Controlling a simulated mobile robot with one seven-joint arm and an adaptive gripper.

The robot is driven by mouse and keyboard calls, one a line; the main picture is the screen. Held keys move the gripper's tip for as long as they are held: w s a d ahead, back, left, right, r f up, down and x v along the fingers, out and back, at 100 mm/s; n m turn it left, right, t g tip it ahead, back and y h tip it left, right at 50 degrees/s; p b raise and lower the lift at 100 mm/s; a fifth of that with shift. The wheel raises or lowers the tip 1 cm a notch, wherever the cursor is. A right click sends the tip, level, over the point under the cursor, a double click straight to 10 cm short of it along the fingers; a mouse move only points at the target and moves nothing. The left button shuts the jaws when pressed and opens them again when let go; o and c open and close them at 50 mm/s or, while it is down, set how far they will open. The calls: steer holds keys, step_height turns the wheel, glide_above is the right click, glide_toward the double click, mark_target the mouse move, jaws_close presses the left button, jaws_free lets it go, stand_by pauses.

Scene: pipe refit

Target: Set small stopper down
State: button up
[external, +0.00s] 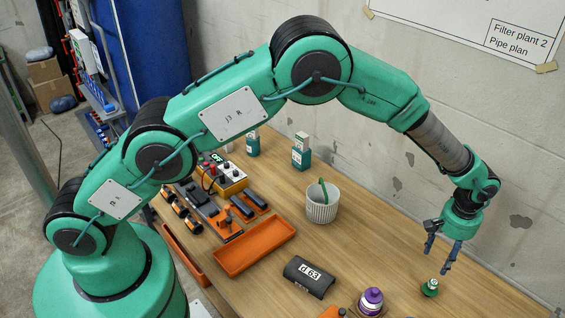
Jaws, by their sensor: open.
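A gap shows between the fingertips and the green piece, and nothing is seen between the fingers. The piece appears upright, but it is too small to see in detail.
A purple-topped item (371,300) and a black block marked d 63 (309,276) lie to the left. An orange tray (255,246), a white ribbed cup (322,204) and small bottles (301,152) stand further back. The table right of my gripper is clear.

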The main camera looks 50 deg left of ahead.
steer(key=s+a+r+t, duration=0.1)
steer(key=s+a+r, duration=0.1)
steer(key=a+r, duration=1)
steer(key=s+a+r+t, duration=0.1)
steer(key=s+a+r, duration=0.1)
steer(key=a+r, duration=1.05)
steer(key=s+a+r+t, duration=0.1)
steer(key=s+a+r, duration=0.45)
steer(key=r, duration=0.25)
steer(key=s+a+r, duration=0.5)
steer(key=s+r, duration=0.2)
steer(key=r, duration=0.1)
steer(key=s+a+t, duration=0.1)
steer(key=s+a, duration=0.6)
steer(key=s, duration=0.6)
steer(key=s+a+m+t, duration=0.1)
steer(key=s+a, duration=0.6)
steer(key=s, duration=0.6)
steer(key=shift+a+r+m, duration=0.2)
steer(key=shift+r+m, duration=0.1)
steer(key=shift+r, duration=0.05)
steer(key=shift+s, duration=0.1)
step_height(320, 180, down, 7)
steer(key=b, duration=0.7)
steer(key=shift+f, duration=0.2)
